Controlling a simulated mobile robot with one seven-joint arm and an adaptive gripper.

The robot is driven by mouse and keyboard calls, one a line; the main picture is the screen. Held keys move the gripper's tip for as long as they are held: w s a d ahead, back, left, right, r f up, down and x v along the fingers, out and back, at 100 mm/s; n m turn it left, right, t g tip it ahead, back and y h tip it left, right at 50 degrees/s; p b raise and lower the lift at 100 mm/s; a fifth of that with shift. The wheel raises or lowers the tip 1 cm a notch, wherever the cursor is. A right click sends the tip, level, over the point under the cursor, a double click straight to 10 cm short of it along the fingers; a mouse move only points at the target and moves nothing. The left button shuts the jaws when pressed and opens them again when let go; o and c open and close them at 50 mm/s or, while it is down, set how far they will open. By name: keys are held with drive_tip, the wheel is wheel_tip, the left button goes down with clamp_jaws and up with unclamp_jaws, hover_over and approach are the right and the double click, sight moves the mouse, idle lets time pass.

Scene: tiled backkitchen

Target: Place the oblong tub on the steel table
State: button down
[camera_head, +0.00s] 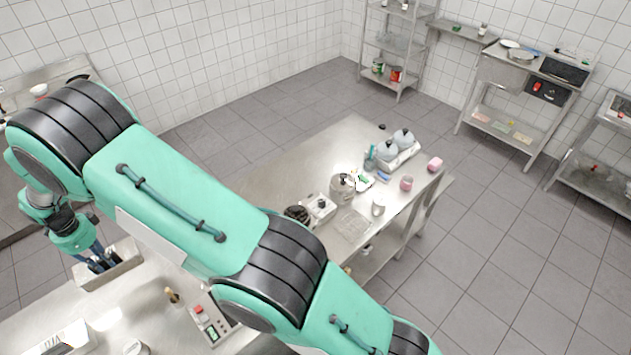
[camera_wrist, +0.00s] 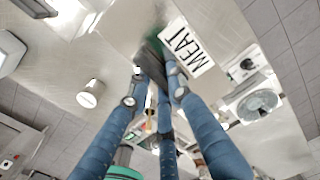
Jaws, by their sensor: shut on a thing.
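The oblong tub (camera_head: 122,269) is a pale metal container at the left of the head view. My gripper (camera_head: 103,264) points down into it and is shut on its wall. In the wrist view the blue fingers of my gripper (camera_wrist: 158,65) come together by a pale metal surface. A white label reading MEAT lies beside the fingertips there; I cannot tell what it is fixed to. The steel table (camera_head: 150,325) is below the tub at the lower left. I cannot tell whether the tub touches it.
A control box (camera_head: 211,320) with a red button and a small brown-topped object (camera_head: 172,295) stand right of the tub. A white box (camera_head: 68,338) is at the front left. Another steel table (camera_head: 270,180) holds pots and jars. Shelves (camera_head: 397,45) stand behind.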

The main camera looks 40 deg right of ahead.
drive_tip(key=r, duration=0.4)
drive_tip(key=shift+w+d+r, duration=0.15)
drive_tip(key=shift+d+r, duration=0.05)
drive_tip(key=shift+r, duration=0.05)
drive_tip(key=w+d+m, duration=0.1)
drive_tip(key=w+d, duration=0.3)
drive_tip(key=d, duration=1)
drive_tip(key=w+d+m+b, duration=0.15)
drive_tip(key=w+d, duration=0.35)
drive_tip(key=d, duration=0.9)
drive_tip(key=w+d+m, duration=0.2)
drive_tip(key=w+d, duration=0.2)
drive_tip(key=d, duration=0.9)
drive_tip(key=s+d+m, duration=0.1)
drive_tip(key=s+d, duration=0.3)
drive_tip(key=d, duration=1.3)
drive_tip(key=s+d+m, duration=0.1)
drive_tip(key=s+d, duration=0.3)
drive_tip(key=d, duration=1.3)
drive_tip(key=s+d+m, duration=0.2)
drive_tip(key=s+d, duration=0.3)
drive_tip(key=d, duration=1.1)
drive_tip(key=f, duration=0.5)
drive_tip(key=shift+w+f+b, duration=0.1)
drive_tip(key=shift+w+b, duration=0.2)
drive_tip(key=shift+b, duration=0.1)
